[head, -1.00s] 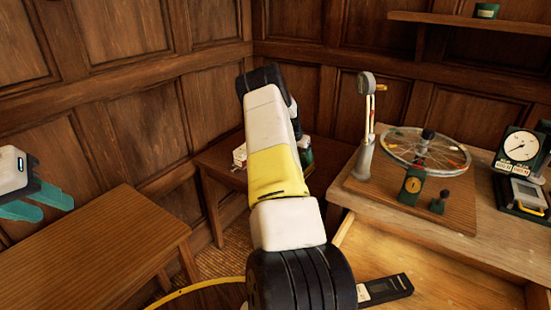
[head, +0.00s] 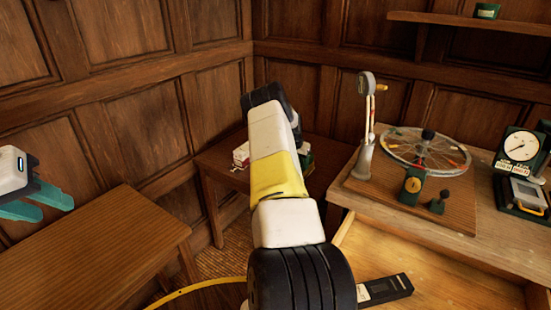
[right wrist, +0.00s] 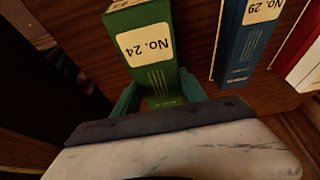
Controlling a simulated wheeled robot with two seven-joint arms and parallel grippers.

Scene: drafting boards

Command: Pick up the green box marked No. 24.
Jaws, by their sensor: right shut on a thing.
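The green box marked No. 24 (right wrist: 146,48) stands out in the right wrist view, its white label tilted in the picture. My right gripper (right wrist: 160,88) has its teal fingers on either side of the box and is shut on it. I cannot tell whether the box is clear of the surface under it. In the head view my right arm hides the right gripper and most of what it holds. My left gripper (head: 55,210) is at the left edge of the head view, open and empty, over a wooden table.
A blue box marked No. 29 (right wrist: 243,45) and a red one (right wrist: 296,45) stand to the right of the green box. A small white-and-red box (head: 241,154) sits on the corner table (head: 222,160). A spoked wheel (head: 427,148) and gauge stand on the right bench. The left table (head: 100,240) is bare.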

